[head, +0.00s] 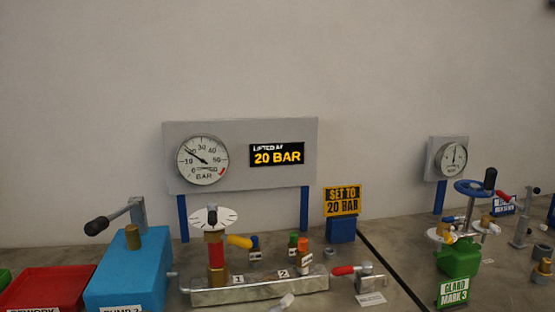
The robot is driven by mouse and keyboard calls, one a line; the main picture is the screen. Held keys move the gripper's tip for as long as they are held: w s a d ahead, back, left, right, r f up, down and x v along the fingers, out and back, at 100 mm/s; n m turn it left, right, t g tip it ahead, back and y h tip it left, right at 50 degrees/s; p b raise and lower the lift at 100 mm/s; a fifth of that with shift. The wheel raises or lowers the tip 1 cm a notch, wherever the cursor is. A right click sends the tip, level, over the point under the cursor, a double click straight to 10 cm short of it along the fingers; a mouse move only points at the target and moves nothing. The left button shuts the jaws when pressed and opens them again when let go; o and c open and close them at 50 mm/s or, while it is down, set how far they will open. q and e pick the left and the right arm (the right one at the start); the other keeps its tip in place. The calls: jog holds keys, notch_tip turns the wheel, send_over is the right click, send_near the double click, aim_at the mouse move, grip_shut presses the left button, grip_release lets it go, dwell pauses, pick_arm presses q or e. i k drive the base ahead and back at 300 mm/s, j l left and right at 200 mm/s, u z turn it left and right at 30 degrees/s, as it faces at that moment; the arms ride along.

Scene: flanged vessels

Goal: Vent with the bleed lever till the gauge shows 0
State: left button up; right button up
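The round white gauge (203,160), marked in BAR, hangs on a grey panel. Its dark needle points up and left, close to the 20 mark. A short lever with a red grip (343,270) sits on a small grey block (370,282) at the right end of the metal manifold (260,289). The small label (371,299) below it is too small to read, so I cannot tell for sure that this is the bleed lever. A yellow-handled lever (240,241) stands beside the red valve body (216,253). Neither of my grippers is in view.
The panel display (277,155) reads "LIFTED AT 20 BAR". A yellow sign (342,201) reads "SET TO 20 BAR". A blue pump (130,270) with a crank and a red tray (48,287) stand left. A green vessel (459,258) with a blue handwheel stands right.

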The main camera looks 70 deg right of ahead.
aim_at(365, 266)
jog(key=z, duration=2.75)
jog(key=k+u, duration=0.1)
jog(key=u, duration=0.15)
